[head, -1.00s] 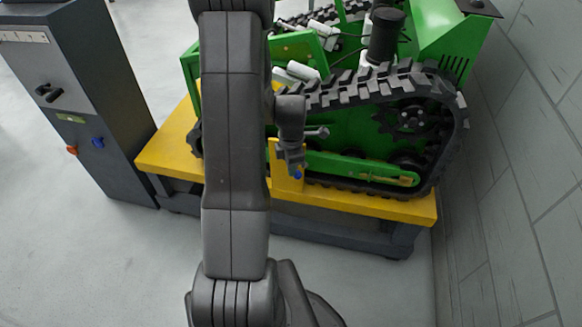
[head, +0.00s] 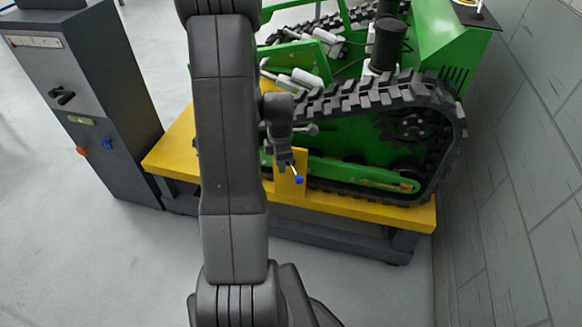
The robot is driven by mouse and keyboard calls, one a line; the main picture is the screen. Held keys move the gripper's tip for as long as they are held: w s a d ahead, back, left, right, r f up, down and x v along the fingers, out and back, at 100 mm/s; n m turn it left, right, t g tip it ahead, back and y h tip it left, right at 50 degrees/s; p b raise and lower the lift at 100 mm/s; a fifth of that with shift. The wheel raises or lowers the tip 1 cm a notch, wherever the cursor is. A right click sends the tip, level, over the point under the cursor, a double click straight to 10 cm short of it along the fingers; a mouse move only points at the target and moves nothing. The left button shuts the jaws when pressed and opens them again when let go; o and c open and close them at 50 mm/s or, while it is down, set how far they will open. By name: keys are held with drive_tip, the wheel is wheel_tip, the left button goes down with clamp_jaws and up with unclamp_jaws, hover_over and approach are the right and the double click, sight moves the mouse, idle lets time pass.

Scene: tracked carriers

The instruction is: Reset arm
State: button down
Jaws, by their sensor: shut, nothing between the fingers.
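My arm stands upright across the left-middle of the head view. My gripper (head: 287,165) is small and dark, hanging just right of the arm in front of the yellow bracket (head: 289,186). It is shut, with nothing seen between its fingers. A small lever with a blue tip (head: 299,180) sits at the bracket, just below and right of the fingers. I cannot tell if the fingers touch it. Behind is a green tracked carrier (head: 335,172) with a black rubber track (head: 440,95).
The carrier stands on a yellow-topped platform (head: 390,212) with dark legs. A grey block wall (head: 530,130) closes the right side. The floor (head: 100,260) at front left is clear.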

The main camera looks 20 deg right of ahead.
wheel_tip(320, 180, up, 9)
drive_tip(key=p, duration=0.1)
hover_over(295, 172)
drive_tip(key=s+a, duration=0.2)
drive_tip(key=a, duration=0.3)
drive_tip(key=shift+w+d+r, duration=0.15)
drive_tip(key=s+d+f+b, duration=0.1)
drive_tip(key=d+f+b, duration=0.2)
drive_tip(key=f, duration=0.9)
drive_tip(key=shift+f, duration=0.4)
